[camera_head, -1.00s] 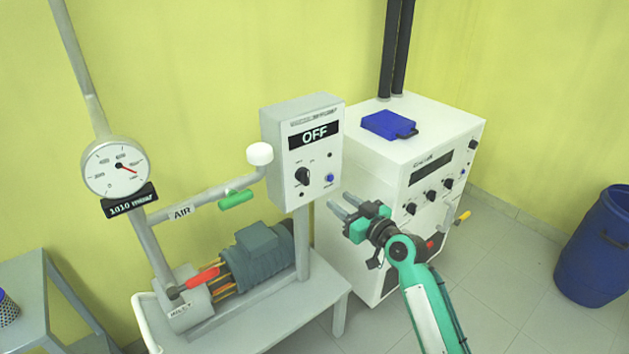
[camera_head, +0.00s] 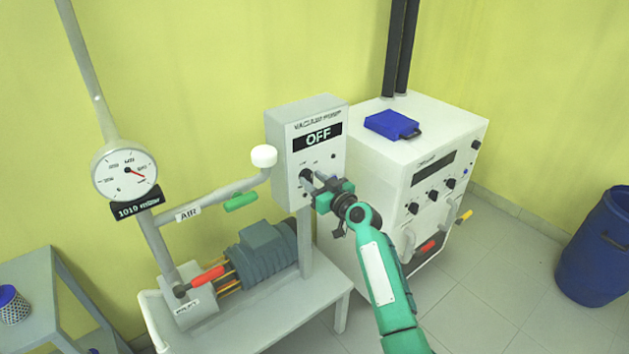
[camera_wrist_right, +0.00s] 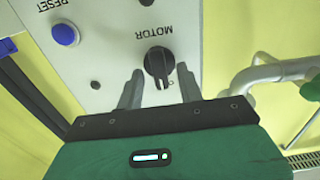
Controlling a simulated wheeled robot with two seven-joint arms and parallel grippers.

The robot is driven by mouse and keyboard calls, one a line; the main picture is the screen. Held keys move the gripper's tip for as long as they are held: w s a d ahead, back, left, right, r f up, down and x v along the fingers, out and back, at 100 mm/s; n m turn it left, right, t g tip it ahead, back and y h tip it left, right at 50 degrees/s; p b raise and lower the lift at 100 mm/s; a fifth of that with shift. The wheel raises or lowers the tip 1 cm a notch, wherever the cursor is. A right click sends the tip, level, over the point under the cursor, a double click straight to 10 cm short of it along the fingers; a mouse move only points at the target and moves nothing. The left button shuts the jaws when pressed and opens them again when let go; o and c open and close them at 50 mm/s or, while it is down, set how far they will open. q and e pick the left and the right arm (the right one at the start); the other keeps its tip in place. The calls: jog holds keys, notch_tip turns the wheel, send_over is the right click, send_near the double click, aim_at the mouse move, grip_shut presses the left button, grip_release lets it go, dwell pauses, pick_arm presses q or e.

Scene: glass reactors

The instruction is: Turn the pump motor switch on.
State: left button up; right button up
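The pump control box (camera_head: 290,125) is a grey panel on a post, and its display reads OFF (camera_head: 318,137). The black motor switch (camera_wrist_right: 158,64) is a round knob below the word MOTOR, which appears upside down in the right wrist view. In the head view the switch is mostly hidden by my right gripper (camera_head: 313,184). My right gripper, also in the wrist view (camera_wrist_right: 158,88), is open with one finger on each side of the knob. Gaps seem to show beside the knob; contact is unclear. My left gripper is not in view.
A blue reset button (camera_wrist_right: 65,34) sits on the same panel near the gripper. The pump motor (camera_head: 262,255) stands on a grey cart below, with a pressure gauge (camera_head: 125,171) at left. A white cabinet (camera_head: 385,190) stands close at right.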

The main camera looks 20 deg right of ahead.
grip_shut()
jog(key=shift+m, duration=0.3)
jog(key=m, duration=0.4)
jog(key=shift+d, duration=0.1)
jog(key=m, duration=0.4)
jog(key=shift+p, duration=0.3)
jog(key=shift+m, duration=1)
jog(key=shift+d+f+m+p, duration=0.1)
jog(key=shift+m+p, duration=0.25)
jog(key=shift+m, duration=0.35)
